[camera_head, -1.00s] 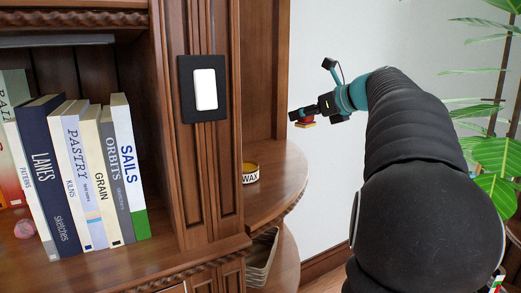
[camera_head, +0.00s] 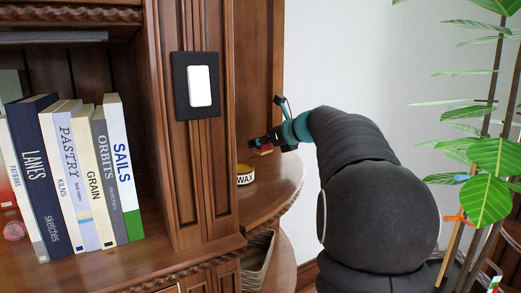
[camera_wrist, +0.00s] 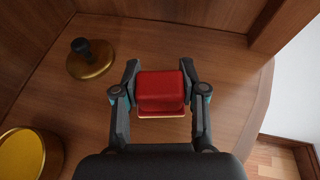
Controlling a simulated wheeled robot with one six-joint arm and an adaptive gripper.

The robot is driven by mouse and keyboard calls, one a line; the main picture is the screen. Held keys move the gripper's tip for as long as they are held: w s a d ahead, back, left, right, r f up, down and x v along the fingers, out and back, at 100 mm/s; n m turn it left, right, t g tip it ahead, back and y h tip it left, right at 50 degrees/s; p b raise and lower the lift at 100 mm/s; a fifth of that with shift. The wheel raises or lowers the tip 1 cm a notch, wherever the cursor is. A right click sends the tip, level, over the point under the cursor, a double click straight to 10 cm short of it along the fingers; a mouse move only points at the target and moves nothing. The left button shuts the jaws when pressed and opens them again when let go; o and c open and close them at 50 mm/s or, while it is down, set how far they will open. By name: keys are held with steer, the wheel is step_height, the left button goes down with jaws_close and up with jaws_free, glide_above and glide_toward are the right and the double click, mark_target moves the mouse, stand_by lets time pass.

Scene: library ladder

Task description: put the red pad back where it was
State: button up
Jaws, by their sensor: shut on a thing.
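The red pad (camera_wrist: 160,90) is a red block with a thin pale layer along its lower edge. In the wrist view it sits between the two fingers of my gripper (camera_wrist: 159,78), which is shut on its left and right sides. In the head view my gripper (camera_head: 262,141) is over the curved wooden shelf (camera_head: 276,195), and the pad is small and mostly hidden there. The wrist view shows the shelf (camera_wrist: 210,75) below the pad. I cannot tell whether the pad touches it.
A wax tin (camera_head: 245,174) stands on the shelf to the left; its yellow top shows in the wrist view (camera_wrist: 22,155). A brass disc with a black knob (camera_wrist: 90,62) stands farther back. Wooden panels bound the shelf. Books (camera_head: 75,175) and a plant (camera_head: 490,165) flank the scene.

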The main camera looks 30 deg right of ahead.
steer(key=shift+f, duration=0.85)
steer(key=shift+f, duration=0.1)
steer(key=o, duration=1.1)
steer(key=shift+o, duration=0.2)
steer(key=shift+s+d, duration=0.1)
steer(key=shift+s, duration=0.1)
steer(key=v, duration=1.1)
steer(key=shift+s+r, duration=0.25)
steer(key=shift+s, duration=0.1)
